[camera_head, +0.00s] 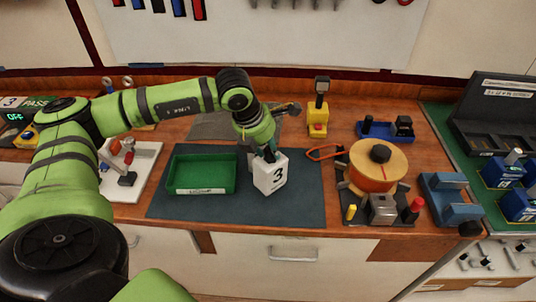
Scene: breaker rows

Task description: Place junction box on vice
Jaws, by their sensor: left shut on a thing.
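The junction box, a white box marked 3 (270,175), is at the right part of the dark mat on the bench, just right of a green tray. My left gripper (266,154) comes down onto it from above and is shut on its top. Whether the box touches the mat is hard to tell. A blue vice-like block with two raised jaws (451,200) stands at the right of the bench, with empty space between its jaws. My right gripper is not in view.
The green tray (203,187) lies on the dark mat (306,212). A round orange-topped fixture (378,170) stands between the box and the blue block. A yellow device (318,117) and a blue holder (381,132) stand behind. Bare mat lies in front of the box.

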